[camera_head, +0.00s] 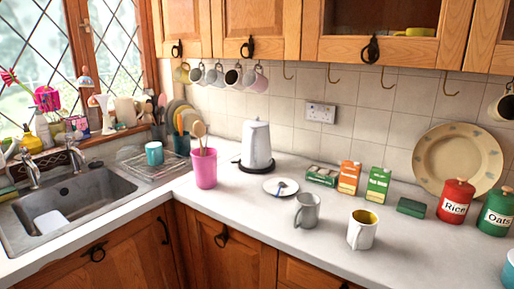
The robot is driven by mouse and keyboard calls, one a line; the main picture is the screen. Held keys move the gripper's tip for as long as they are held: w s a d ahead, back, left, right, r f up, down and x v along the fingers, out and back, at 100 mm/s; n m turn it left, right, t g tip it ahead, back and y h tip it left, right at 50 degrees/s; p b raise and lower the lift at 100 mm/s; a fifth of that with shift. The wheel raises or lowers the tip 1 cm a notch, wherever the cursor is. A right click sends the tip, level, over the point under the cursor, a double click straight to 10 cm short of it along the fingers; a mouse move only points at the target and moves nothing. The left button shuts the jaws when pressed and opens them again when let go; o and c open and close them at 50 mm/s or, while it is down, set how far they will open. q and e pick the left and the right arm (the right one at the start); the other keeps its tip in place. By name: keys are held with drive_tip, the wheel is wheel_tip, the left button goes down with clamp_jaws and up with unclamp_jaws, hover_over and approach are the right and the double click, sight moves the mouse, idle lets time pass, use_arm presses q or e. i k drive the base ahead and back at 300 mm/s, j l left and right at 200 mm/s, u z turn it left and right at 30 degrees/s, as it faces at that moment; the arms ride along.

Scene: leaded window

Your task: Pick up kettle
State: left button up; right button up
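A white kettle (256,145) stands upright on a dark round base on the white worktop, near the tiled back wall. Its lid is on top. A pink pot of utensils stands just left of it, and a small white plate lies to its front right. Neither of my grippers is in view.
A grey mug (307,211) and a white mug (362,230) stand near the front edge of the worktop (250,215). The pink pot (205,169) is close to the kettle. Several food boxes (348,177) stand to the right. The sink (75,200) is at left.

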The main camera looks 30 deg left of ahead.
sight(256, 150)
drive_tip(key=u, duration=1.45)
